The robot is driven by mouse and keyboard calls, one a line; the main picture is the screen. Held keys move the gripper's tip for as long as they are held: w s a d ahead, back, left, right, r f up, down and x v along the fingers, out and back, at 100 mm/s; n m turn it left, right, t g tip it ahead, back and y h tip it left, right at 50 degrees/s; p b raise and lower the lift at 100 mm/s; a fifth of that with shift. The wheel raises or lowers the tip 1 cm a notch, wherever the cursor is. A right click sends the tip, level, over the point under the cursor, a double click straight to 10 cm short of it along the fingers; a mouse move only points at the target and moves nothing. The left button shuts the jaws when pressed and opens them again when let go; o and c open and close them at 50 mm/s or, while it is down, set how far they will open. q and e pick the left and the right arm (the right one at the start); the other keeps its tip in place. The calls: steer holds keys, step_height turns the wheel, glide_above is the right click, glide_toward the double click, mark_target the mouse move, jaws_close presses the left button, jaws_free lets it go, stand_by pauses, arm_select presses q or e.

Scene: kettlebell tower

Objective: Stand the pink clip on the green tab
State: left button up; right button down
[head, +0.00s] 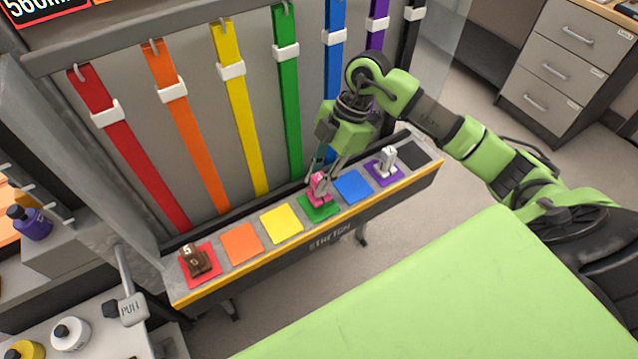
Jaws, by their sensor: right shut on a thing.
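The pink clip (318,187) is upright at the green tab (319,211), on the shelf below the hanging straps. My right gripper (325,171) is shut on the clip's upper part from above. The clip's base appears to be over or on the green tab; whether it bears fully on it is hard to tell. The fingers hide part of the clip. My left gripper is not in view.
A brown clip (195,261) is on the red tab and a white clip (389,159) on the purple tab. The orange (241,244), yellow (282,223) and blue (353,187) tabs are bare. Coloured straps hang behind. A green surface (450,290) lies in front.

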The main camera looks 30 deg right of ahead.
step_height(320, 180, down, 2)
steer(key=shift+s+f+p, duration=0.1)
steer(key=shift+f+p, duration=0.05)
steer(key=shift+p, duration=0.35)
steer(key=shift+f, duration=0.25)
steer(key=shift+f, duration=0.1)
steer(key=c, duration=1.8)
jaws_free()
steer(key=shift+c, duration=0.2)
steer(key=shift+r, duration=0.2)
steer(key=shift+d+r, duration=0.15)
steer(key=shift+r, duration=0.1)
steer(key=b+v, duration=0.2)
steer(key=v, duration=0.9)
steer(key=shift+r, duration=0.15)
